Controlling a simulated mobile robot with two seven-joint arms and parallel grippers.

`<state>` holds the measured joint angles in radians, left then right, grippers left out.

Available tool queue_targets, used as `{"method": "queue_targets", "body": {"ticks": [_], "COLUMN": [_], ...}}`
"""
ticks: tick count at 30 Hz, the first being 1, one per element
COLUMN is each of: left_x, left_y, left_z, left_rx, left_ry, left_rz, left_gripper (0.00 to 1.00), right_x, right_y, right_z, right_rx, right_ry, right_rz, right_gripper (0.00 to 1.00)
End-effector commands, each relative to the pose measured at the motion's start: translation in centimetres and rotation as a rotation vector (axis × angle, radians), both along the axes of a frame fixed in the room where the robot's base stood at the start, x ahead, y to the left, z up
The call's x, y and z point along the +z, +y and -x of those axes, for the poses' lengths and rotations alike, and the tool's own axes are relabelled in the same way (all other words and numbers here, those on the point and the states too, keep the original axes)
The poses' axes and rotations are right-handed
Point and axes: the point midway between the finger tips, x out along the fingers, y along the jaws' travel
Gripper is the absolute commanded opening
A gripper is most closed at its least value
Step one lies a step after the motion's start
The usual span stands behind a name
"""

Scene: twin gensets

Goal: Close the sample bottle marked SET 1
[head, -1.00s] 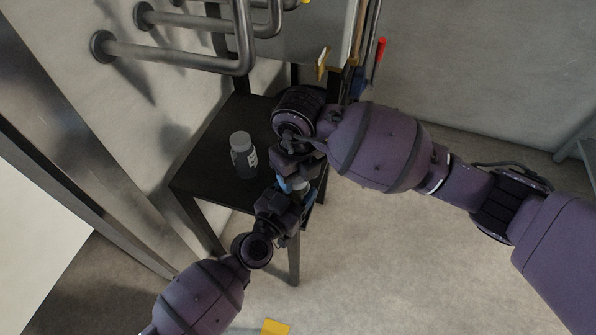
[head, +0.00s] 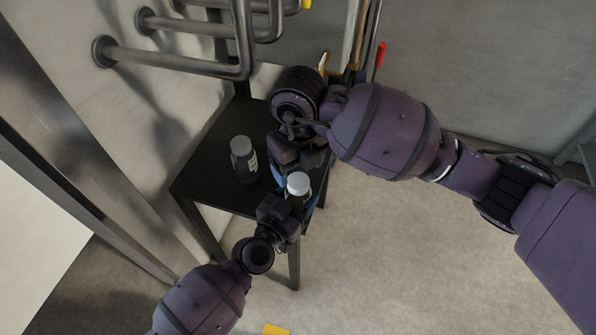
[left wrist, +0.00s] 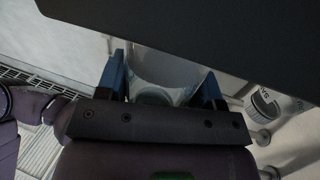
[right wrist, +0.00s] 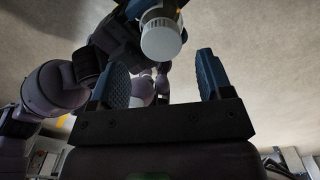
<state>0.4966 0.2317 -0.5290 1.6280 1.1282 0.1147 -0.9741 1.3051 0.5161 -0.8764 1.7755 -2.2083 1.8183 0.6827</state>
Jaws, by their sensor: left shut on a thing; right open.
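My left gripper (head: 288,208) is shut on a bottle, whose clear body shows between the blue fingers in the left wrist view (left wrist: 168,72). A white cap (head: 298,183) sits on top of this bottle; it also shows in the right wrist view (right wrist: 161,40). I cannot read a SET mark on the held bottle. My right gripper (head: 299,170) is open and empty close above the cap; in the right wrist view the cap lies beyond the fingertips. A second bottle (head: 243,162) with a grey cap and a label stands upright on the black table.
The black table (head: 212,170) has bare room around the standing bottle. Grey pipes (head: 180,62) run from the wall above its left side. A red-handled item (head: 381,48) stands behind. A yellow object (head: 276,329) shows at the bottom edge. The floor to the right is clear.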

Motion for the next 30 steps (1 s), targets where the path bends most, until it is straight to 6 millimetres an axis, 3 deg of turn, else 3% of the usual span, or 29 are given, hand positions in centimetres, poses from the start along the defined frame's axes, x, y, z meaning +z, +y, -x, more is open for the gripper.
{"method": "queue_targets", "body": {"ticks": [14,30], "left_x": [0.0,0.0], "left_y": [0.1,0.1], "left_z": [0.0,0.0], "left_rx": [0.001,0.001], "left_ry": [0.0,-0.001], "left_rz": [0.0,-0.001], "left_gripper": [0.0,0.0], "right_x": [0.3,2.0], "right_y": [0.0,0.7], "right_z": [-0.1,-0.1], "right_rx": [0.064,0.88], "right_ry": [-0.004,-0.022], "right_rz": [0.001,0.005], "right_gripper": [0.69,0.69]}}
